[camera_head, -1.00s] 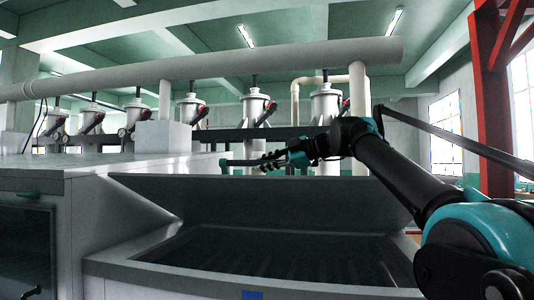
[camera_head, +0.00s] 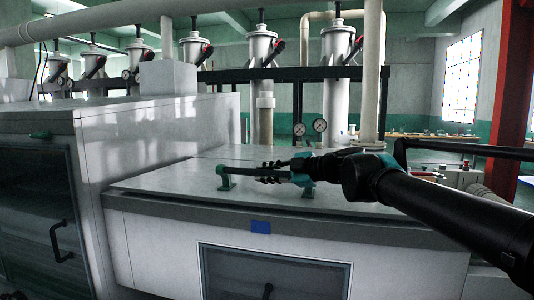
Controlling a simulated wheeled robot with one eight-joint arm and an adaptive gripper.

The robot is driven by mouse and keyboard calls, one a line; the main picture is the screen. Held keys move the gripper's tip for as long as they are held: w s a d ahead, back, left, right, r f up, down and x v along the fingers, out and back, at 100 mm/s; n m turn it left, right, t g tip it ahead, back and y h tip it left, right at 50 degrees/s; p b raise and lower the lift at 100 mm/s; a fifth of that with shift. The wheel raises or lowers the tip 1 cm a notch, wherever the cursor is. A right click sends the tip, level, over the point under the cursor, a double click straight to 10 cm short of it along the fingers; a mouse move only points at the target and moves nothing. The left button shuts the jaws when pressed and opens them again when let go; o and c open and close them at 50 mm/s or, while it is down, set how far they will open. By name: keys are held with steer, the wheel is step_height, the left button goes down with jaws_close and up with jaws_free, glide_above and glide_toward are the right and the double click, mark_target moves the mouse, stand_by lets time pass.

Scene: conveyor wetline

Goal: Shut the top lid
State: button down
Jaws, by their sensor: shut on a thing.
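The top lid (camera_head: 165,178) is a pale grey panel lying about flat over the grey box (camera_head: 170,245). A thin dark line runs under its front edge, and I cannot tell whether the lid is fully seated. The lid's handle (camera_head: 226,179) is a dark bar on green posts near the front. My gripper (camera_head: 268,173) reaches in from the right and is shut on the handle bar. The fingers hide part of the bar.
A taller glossy cabinet (camera_head: 160,125) stands at the left, close beside the lid. Behind are pipes, white canisters (camera_head: 335,45) and gauges (camera_head: 320,125). A dark-windowed front door (camera_head: 270,275) with a handle is below the lid.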

steer(key=shift+s+f, duration=0.1)
steer(key=shift+f, duration=0.55)
steer(key=c, duration=1.4)
jaws_free()
steer(key=v, duration=1.2)
